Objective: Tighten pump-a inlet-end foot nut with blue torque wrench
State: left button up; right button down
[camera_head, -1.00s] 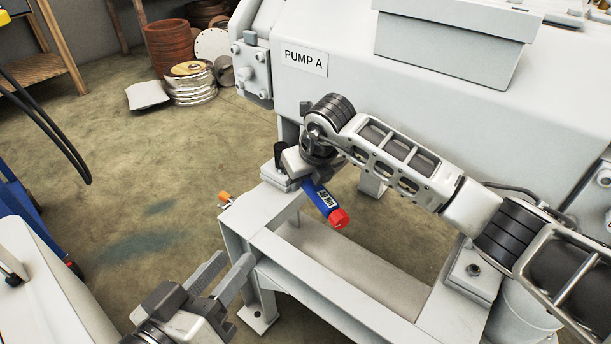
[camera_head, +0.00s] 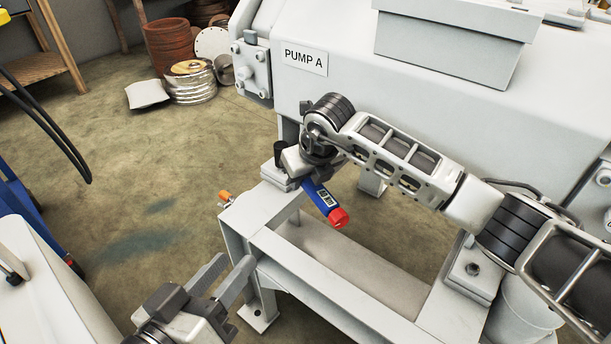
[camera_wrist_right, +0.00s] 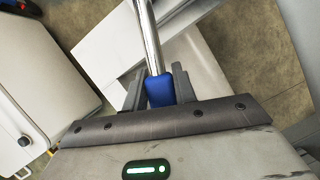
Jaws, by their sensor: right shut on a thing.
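The torque wrench (camera_head: 324,204) has a blue handle with a red end. It sticks out below my right gripper (camera_head: 300,165), at the near-left corner of pump A's frame. In the right wrist view, my right gripper (camera_wrist_right: 160,92) is shut on the blue handle, and a silver shaft (camera_wrist_right: 149,38) runs away from it. A dark cylindrical piece (camera_head: 281,149) stands above the foot block (camera_head: 274,174) beside this gripper. The foot nut there is hidden, and I cannot tell whether the wrench is seated on it. My left gripper (camera_head: 236,263) is open and empty beside the frame.
Pump A's white housing (camera_head: 420,120) stands behind the frame (camera_head: 320,292). Another foot with a dark nut (camera_head: 473,269) is at the right, by a white bucket (camera_head: 525,310). Open floor lies to the left.

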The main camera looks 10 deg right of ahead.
pick_arm(q)
jog(key=shift+f+b, duration=0.35)
jog(key=shift+b, duration=0.05)
pick_arm(e)
jog(key=shift+f, duration=0.7)
pick_arm(q)
jog(key=shift+d+r, duration=0.1)
jog(key=shift+r, duration=0.05)
